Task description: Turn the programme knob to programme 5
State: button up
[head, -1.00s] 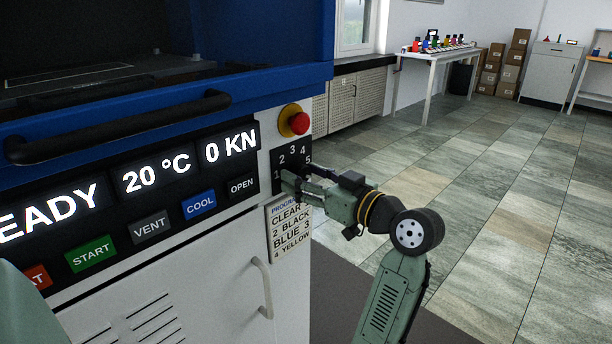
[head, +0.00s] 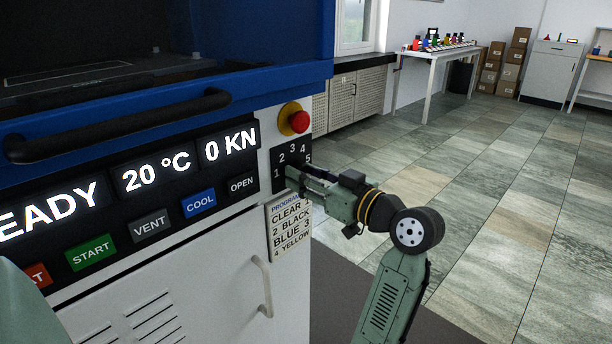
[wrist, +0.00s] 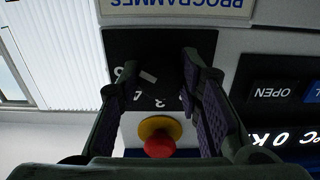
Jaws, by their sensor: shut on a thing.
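The programme knob (wrist: 168,72) is dark, with a white mark on it, and sits on the black dial plate (head: 292,151). The numbers 1 to 5 run around the plate in the head view. My gripper (head: 292,179) reaches the plate from the right and hides the knob there. In the wrist view, which is upside down, my gripper (wrist: 163,66) has one finger on each side of the knob and is shut on it. The white mark lies left of the knob's middle in that view. I cannot tell which number it points to.
A red emergency button (head: 299,121) on a yellow base is just above the dial plate. The programme label (head: 289,228) hangs below it. Coloured buttons, a display and a door handle (head: 264,287) are to the left. The floor at right is clear.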

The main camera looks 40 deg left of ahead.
jog(key=shift+s+m+p, duration=0.1)
jog(key=shift+m+p, duration=2.65)
jog(key=shift+m, duration=1.15)
jog(key=o, duration=1.2)
jog(key=shift+c, duration=0.2)
jog(key=d, duration=1.2)
jog(key=shift+s, duration=0.45)
